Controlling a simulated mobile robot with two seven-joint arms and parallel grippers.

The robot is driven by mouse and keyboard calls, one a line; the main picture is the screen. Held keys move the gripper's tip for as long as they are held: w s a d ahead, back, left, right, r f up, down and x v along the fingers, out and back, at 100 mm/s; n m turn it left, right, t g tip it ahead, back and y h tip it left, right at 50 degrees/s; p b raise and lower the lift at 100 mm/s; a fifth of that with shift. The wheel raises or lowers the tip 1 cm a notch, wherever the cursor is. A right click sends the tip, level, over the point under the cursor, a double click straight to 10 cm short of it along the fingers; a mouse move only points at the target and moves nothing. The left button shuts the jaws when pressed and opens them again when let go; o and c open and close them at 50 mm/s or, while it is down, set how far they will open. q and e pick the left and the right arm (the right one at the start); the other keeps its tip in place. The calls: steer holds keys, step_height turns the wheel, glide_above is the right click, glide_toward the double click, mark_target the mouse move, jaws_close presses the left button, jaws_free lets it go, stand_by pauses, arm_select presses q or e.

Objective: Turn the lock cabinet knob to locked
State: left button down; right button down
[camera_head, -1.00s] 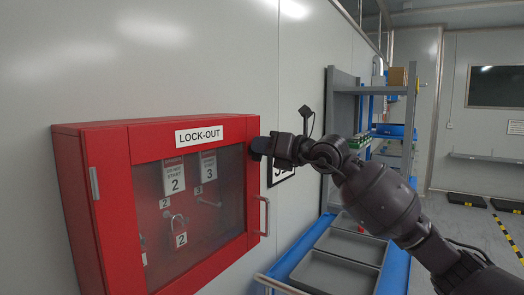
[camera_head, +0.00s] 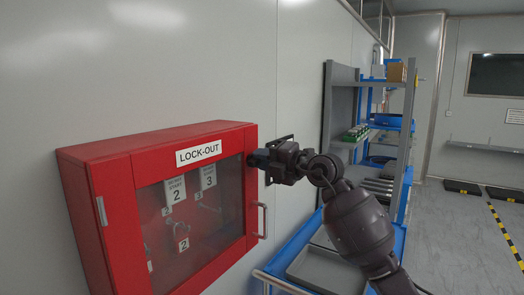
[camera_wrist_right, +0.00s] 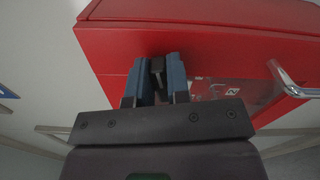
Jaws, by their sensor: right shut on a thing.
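The red lock-out cabinet (camera_head: 140,165) hangs on the wall at the left in the head view, its windowed door shut. My right gripper (camera_head: 256,158) is at the upper right of the door front. In the right wrist view, its two blue-grey fingers (camera_wrist_right: 157,80) are shut on a small dark knob (camera_wrist_right: 157,66) on the red cabinet face (camera_wrist_right: 205,45). The fingers hide most of the knob, so I cannot tell which way it points. My left gripper is not in view.
A metal door handle (camera_head: 262,220) sticks out just below my right gripper; it also shows in the right wrist view (camera_wrist_right: 290,82). Tags and a padlock (camera_head: 182,238) hang behind the window. A blue cart with grey trays (camera_head: 325,268) and a shelf rack (camera_head: 341,110) stand to the right.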

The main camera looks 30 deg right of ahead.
steer(key=shift+m, duration=0.7)
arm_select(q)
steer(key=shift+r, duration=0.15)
arm_select(e)
steer(key=shift+f+m, duration=0.15)
steer(key=shift+m, duration=0.35)
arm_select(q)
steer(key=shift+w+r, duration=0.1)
arm_select(e)
steer(key=c, duration=1.1)
jaws_free()
arm_select(q)
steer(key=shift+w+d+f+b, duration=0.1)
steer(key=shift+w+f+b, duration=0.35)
steer(key=shift+b, duration=0.55)
arm_select(e)
steer(key=v, duration=1)
steer(key=shift+s+d, duration=0.2)
steer(key=shift+s, duration=0.15)
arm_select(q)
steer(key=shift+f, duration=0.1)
